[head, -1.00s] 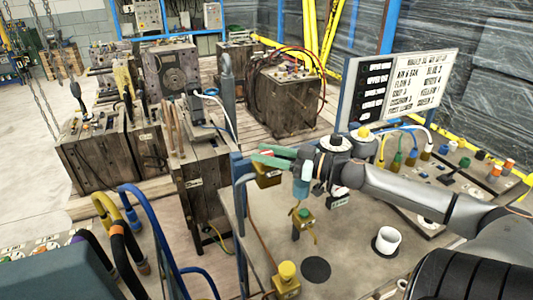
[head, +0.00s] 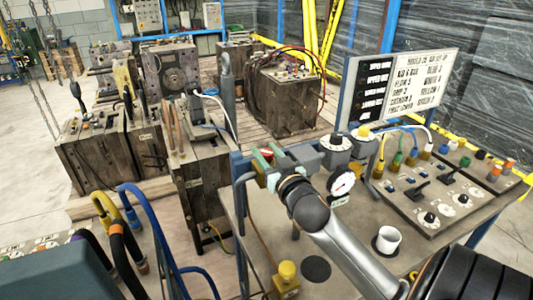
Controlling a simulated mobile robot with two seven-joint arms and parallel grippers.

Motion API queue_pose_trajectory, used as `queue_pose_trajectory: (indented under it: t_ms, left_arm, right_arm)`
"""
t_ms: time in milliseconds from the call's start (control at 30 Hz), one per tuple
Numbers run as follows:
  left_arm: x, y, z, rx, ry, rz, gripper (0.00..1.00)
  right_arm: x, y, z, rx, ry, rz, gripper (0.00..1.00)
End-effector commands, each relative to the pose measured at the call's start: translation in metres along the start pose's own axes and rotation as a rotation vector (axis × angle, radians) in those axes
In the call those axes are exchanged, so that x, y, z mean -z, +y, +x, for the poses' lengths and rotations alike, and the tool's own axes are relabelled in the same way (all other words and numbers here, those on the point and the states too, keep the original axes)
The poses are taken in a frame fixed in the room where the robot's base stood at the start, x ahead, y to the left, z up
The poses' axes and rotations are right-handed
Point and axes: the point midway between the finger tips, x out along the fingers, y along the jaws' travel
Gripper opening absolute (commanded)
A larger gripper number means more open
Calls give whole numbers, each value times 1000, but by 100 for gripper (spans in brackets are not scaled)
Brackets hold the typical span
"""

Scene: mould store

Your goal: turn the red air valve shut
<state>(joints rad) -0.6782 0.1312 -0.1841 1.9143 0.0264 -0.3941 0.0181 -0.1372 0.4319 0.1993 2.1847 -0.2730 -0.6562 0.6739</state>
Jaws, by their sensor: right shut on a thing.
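The red air valve (head: 266,152) sits on a yellow body at the left end of the grey pipework, above the bench's left edge. Only a small part of its red handle shows between the green fingers. My right gripper (head: 266,158) is shut on the red valve, with one finger on each side. Its arm comes up from the lower right, and the wrist hides part of the pipework and bench behind it. My left gripper is not in view.
A pressure gauge (head: 342,184) and a round white-topped regulator (head: 336,143) stand just right of my wrist. A white cup (head: 388,240) and a yellow fitting (head: 286,277) are on the bench. A control panel (head: 440,194) lies at right. Wooden-sided moulds stand behind.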

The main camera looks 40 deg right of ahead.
Motion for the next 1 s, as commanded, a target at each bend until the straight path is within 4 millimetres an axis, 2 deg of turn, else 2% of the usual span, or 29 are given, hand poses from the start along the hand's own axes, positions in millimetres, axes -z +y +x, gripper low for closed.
queue_pose_trajectory:
  t_ms: [500, 1000]
  left_arm:
    - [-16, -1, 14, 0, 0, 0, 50]
    - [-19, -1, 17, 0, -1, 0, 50]
  right_arm:
    - [-2, -1, 0, -303, 2, 6, 0]
    - [0, 0, 0, -372, 2, -1, 0]
